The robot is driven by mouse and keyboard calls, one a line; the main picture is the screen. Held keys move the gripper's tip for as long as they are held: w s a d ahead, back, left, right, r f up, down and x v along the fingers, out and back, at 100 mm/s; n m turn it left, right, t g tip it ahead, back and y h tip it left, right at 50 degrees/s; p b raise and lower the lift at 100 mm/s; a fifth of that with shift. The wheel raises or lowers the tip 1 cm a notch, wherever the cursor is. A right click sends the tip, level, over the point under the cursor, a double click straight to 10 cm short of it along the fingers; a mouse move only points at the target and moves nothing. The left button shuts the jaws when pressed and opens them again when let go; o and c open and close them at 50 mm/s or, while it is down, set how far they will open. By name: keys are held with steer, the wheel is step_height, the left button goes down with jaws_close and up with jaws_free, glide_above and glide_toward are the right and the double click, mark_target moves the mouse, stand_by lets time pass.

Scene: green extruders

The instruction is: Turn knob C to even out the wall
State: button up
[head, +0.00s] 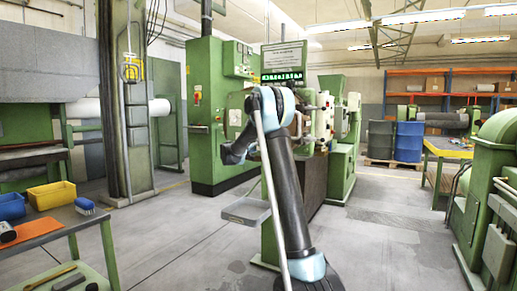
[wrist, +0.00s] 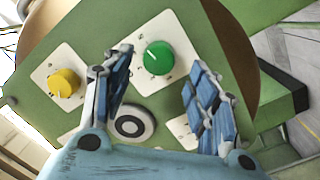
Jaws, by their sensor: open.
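In the wrist view a green knob (wrist: 158,57) with a white pointer line sits on a white plate. A yellow knob (wrist: 65,83) sits on another white plate to its left. A black-and-white round dial (wrist: 130,126) lies below, partly behind my gripper. The small lettering is unreadable, so I cannot tell which knob is C. My gripper (wrist: 157,63) is open, its blue-padded fingers to either side of the green knob in the picture. Contact is not visible. In the head view my arm hides the panel, under a display (head: 283,76) with green characters.
A green machine cabinet (head: 205,120) stands behind my arm, and a grey tray (head: 246,211) sits low beside it. Floor between is mostly clear.

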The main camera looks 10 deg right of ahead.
steer(key=shift+x, duration=1.65)
steer(key=c, duration=1.1)
